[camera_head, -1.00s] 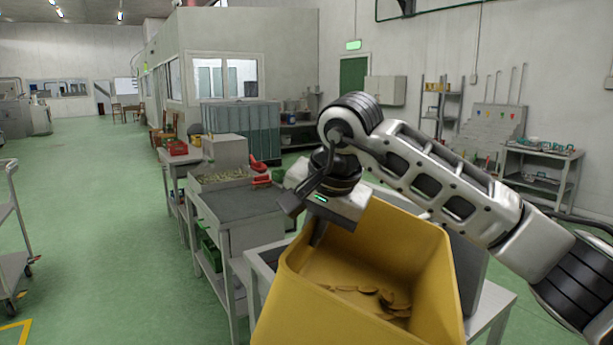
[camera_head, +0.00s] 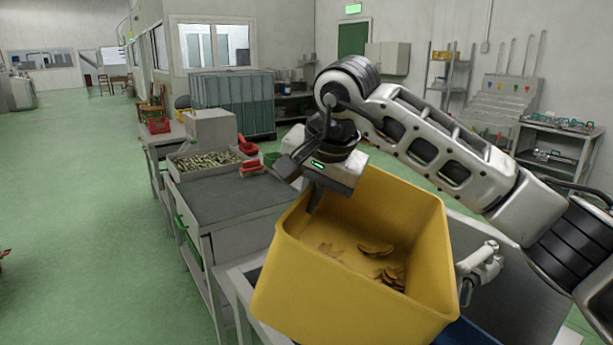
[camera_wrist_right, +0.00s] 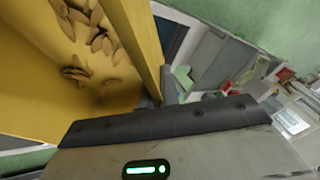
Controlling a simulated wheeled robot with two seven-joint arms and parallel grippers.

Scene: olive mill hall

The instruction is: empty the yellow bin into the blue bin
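The yellow bin (camera_head: 350,285) is held up in front of me, its open top leaning towards me. Several flat brown pieces (camera_head: 385,275) lie inside, also visible in the right wrist view (camera_wrist_right: 95,30). My right gripper (camera_head: 313,205) is shut on the bin's left wall at the rim; its finger lies against the yellow wall in the right wrist view (camera_wrist_right: 160,95). A strip of dark blue (camera_head: 475,335) shows below the bin at the bottom edge; it may be the blue bin, mostly hidden.
A grey worktable (camera_head: 225,195) with a tray of green-brown bits (camera_head: 207,161) and a red scoop (camera_head: 250,167) stands left of the bin. A dark-topped table (camera_head: 515,300) is at right. A white jointed part (camera_head: 482,264) beside the bin is unclear. Open green floor lies left.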

